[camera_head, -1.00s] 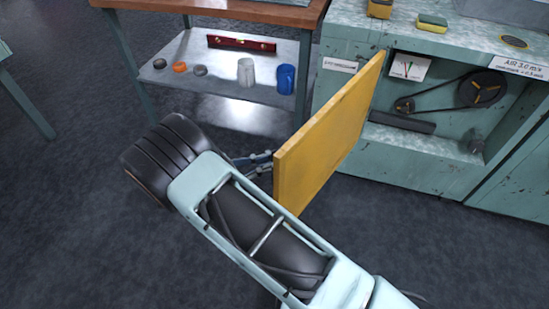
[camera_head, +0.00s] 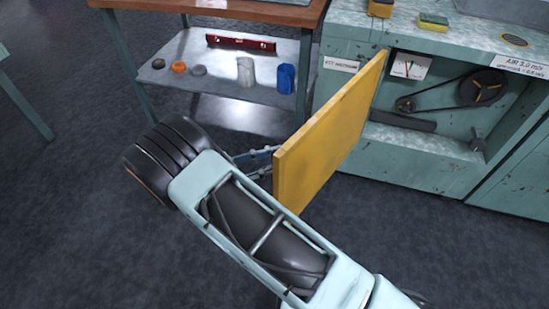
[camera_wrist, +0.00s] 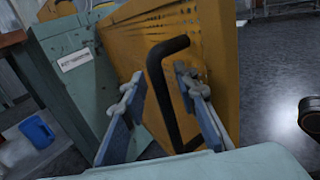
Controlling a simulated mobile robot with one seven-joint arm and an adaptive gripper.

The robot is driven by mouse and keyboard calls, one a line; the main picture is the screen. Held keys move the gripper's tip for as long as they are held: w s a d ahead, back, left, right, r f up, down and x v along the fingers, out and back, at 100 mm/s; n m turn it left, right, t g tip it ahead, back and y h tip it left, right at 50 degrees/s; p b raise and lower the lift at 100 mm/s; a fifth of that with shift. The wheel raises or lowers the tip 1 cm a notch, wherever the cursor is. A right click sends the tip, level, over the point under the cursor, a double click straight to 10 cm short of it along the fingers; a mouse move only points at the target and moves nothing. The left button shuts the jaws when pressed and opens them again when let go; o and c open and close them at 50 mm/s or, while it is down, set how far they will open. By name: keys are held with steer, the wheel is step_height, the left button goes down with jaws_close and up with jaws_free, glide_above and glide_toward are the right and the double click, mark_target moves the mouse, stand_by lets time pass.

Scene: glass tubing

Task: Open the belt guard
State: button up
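The belt guard (camera_head: 330,135) is a yellow panel standing swung out from the teal cabinet, its compartment uncovered. It also fills the middle of the wrist view (camera_wrist: 215,50), with its black bar handle (camera_wrist: 160,95) on the face toward my gripper. My gripper (camera_wrist: 160,80) is open, with one blue finger on each side of the handle's long bar and a gap visible on both sides. In the head view, my gripper (camera_head: 262,160) is at the guard's left face, partly hidden by the guard. The handle is hidden there.
The cabinet compartment (camera_head: 420,150) shows a belt and pulleys (camera_head: 482,88) and a gauge (camera_head: 410,66). A bench shelf (camera_head: 215,80) at left holds a red level (camera_head: 240,42), a grey cup and a blue cup (camera_head: 286,78). Floor in front is clear.

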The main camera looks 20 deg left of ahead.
steer(key=v, duration=1.2)
steer(key=shift+r, duration=0.1)
stand_by(0.4)
